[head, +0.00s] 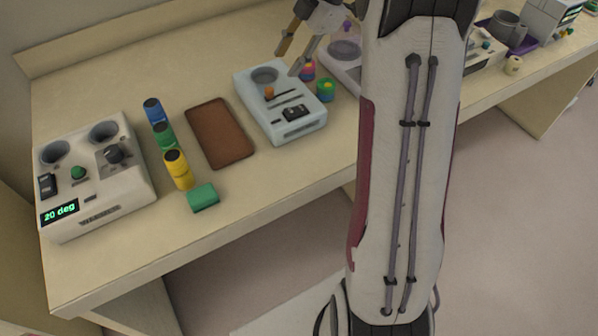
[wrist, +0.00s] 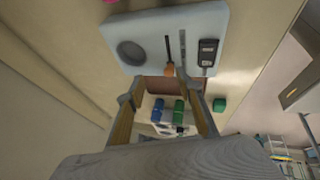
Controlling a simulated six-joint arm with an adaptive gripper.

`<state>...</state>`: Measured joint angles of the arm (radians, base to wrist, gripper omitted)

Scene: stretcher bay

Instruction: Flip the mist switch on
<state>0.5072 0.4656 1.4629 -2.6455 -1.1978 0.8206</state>
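A pale blue box (head: 281,104) stands on the bench with a round well, a slot with an orange knob (head: 269,92) and a black rocker switch (head: 295,112). I cannot read a mist label, nor tell for sure which way the rocker is tipped. In the wrist view the same rocker switch (wrist: 207,50) is at the box's right side, ahead of my fingers. My gripper (head: 287,64) is open and empty, above the back of the pale blue box. In the wrist view my gripper (wrist: 161,94) has its fingers wide apart.
A white console (head: 97,178) reading "20 deg" stands at left with its own black switch (head: 46,185). Blue, green and yellow cylinders, a green block (head: 203,197) and a brown tray (head: 219,133) lie between. Small coloured jars (head: 325,90) stand right of the box.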

